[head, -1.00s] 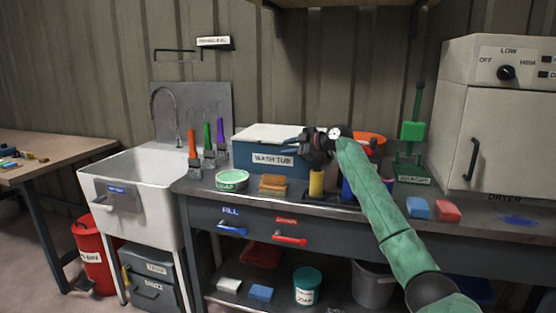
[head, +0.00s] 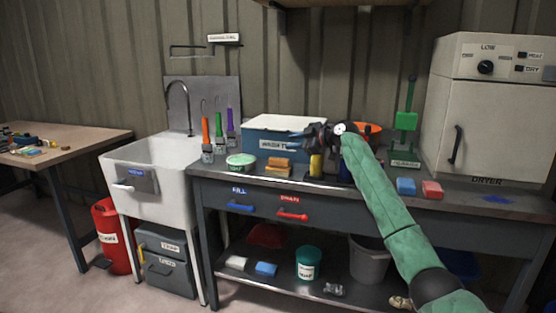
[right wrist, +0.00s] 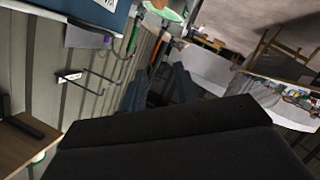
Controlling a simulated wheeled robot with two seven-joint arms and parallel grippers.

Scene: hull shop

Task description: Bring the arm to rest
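My right arm, in a green sleeve, reaches up from the lower right in the head view. Its dark gripper (head: 297,140) points left, in front of the blue wash tub (head: 258,131) and above the bench. The fingers look apart with nothing between them. In the right wrist view two dark fingers (right wrist: 162,84) stand apart, with a gap between them. My left gripper is not in view.
The bench (head: 335,185) holds a green-lidded tub (head: 240,160), a brown sponge (head: 277,167), blue (head: 406,186) and red (head: 432,189) blocks, and a dryer (head: 488,110). A white sink (head: 150,200) stands left.

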